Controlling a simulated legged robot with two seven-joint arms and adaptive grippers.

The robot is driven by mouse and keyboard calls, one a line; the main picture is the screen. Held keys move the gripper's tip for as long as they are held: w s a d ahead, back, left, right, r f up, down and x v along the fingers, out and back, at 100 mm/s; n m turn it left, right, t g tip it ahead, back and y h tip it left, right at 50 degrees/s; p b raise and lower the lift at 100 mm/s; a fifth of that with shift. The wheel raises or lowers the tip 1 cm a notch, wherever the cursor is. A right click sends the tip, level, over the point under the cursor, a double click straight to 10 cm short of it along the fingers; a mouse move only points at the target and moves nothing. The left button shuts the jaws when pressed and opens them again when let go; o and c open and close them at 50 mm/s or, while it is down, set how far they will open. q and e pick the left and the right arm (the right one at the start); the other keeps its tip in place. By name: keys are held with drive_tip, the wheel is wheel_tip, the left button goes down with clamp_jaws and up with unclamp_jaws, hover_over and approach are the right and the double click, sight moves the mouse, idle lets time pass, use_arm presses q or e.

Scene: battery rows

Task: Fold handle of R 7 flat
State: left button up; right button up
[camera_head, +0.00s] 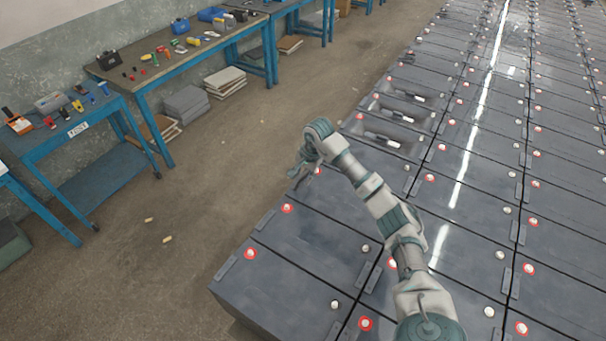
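Rows of dark grey batteries (295,262) fill the right side, with red-ringed and plain white terminals on top. Flat grey handle strips lie along their ends, such as the one at the near left corner (228,264). No R 7 label can be read, so I cannot tell which handle is R 7's. My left gripper is out of view.
Light bars (382,140) lie in darker recesses beyond my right arm. Blue workbenches with tools (165,60) stand along the wall at left, with boxes (186,104) beneath. The brown floor (200,200) between benches and batteries is mostly clear.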

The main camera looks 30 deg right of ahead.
clamp_jaws()
